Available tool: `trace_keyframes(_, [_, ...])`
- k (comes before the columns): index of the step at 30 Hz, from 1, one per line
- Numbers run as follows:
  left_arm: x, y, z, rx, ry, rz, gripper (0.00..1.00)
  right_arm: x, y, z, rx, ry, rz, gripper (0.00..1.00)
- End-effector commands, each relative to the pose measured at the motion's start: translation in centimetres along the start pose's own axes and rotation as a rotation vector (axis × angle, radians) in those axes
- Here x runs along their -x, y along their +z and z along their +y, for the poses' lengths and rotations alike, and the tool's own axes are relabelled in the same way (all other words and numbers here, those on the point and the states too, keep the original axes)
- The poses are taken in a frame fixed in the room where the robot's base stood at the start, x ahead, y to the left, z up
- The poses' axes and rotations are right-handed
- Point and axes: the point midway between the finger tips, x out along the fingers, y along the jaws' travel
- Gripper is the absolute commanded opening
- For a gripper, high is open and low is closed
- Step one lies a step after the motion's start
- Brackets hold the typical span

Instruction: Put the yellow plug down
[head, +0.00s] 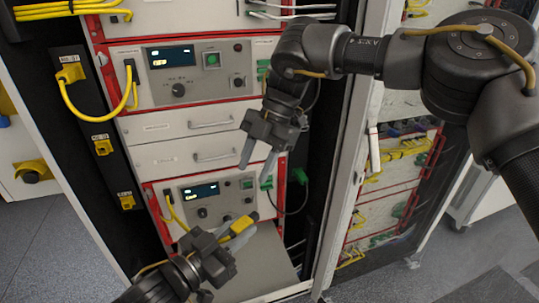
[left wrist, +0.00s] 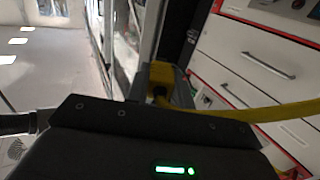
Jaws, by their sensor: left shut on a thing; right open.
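The yellow plug (head: 242,225) is held at the fingers of my left gripper (head: 231,237), in front of the lower cycler unit and above the grey shelf (head: 262,268). In the left wrist view the yellow plug (left wrist: 161,77) shows beyond the gripper body, with a yellow cable running off to the right.
The lower unit (head: 205,200) and upper unit (head: 190,72) have lit displays. A black strip (head: 98,130) on the left carries yellow sockets, the top one with a plugged cable. Green connectors (head: 266,181) sit near the right rack edge. The grey shelf looks bare.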

Motion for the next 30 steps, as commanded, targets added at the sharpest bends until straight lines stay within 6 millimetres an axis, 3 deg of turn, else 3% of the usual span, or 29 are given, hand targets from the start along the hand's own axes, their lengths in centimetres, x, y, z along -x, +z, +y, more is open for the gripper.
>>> trace_keyframes(6, [0.0, -0.1, 0.1, 0.0, 0.003, 0.002, 0.11, 3.0, -1.2, -2.6, -0.107, -0.087, -0.07, 0.41])
trace_keyframes(14, [0.0, -0.1, 0.1, 0.0, 0.003, 0.002, 0.11, 3.2, -1.4, -3.0, -0.127, -0.099, -0.077, 0.41])
trace_keyframes(20, [0.0, -0.1, 0.1, 0.0, 0.003, 0.002, 0.11, 0.8, -1.2, -3.3, -0.124, -0.102, -0.074, 0.41])
trace_keyframes(30, [0.0, -0.1, 0.1, 0.0, 0.003, 0.002, 0.11, -5.4, -0.8, -3.9, -0.123, -0.1, -0.075, 0.41])
